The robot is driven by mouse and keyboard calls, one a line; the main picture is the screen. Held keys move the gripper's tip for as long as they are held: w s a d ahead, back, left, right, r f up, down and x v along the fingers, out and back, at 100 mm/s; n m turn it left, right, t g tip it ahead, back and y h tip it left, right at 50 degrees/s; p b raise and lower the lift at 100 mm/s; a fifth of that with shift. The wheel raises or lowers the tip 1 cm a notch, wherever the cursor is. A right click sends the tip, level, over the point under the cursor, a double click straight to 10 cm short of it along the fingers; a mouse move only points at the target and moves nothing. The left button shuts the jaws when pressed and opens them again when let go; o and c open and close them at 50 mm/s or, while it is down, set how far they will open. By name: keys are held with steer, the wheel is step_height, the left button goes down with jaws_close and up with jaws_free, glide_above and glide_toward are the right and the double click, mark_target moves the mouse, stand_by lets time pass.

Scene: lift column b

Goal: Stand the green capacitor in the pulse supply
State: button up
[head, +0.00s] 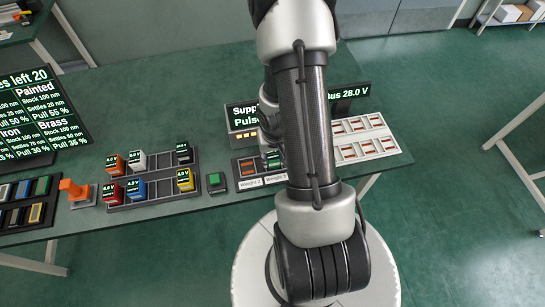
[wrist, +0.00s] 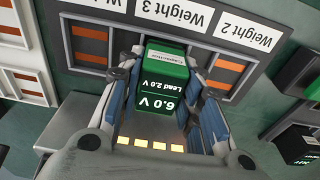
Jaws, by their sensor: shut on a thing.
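The green capacitor (wrist: 162,75) is held between the two fingers of my gripper (wrist: 165,62) in the wrist view. Its face reads "6.0 V" and "Lead 2.0 V". It is over the bay by the "Weight 3" label, between two bays with orange stripes. I cannot tell whether its foot is in the bay or just above it. In the head view, the green capacitor (head: 273,158) shows at the pulse supply (head: 244,168), and my gripper (head: 270,138) is partly hidden by my arm.
A rack (head: 152,190) with coloured capacitors stands left of the supply, with a green button box (head: 216,182) between. A white slotted panel (head: 375,147) lies to the right. An orange-handled object (head: 75,191) and another rack (head: 25,213) are at far left.

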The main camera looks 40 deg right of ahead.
steer(key=shift+f, duration=0.2)
steer(key=o, duration=1.2)
steer(key=shift+c, duration=0.2)
steer(key=shift+r, duration=0.1)
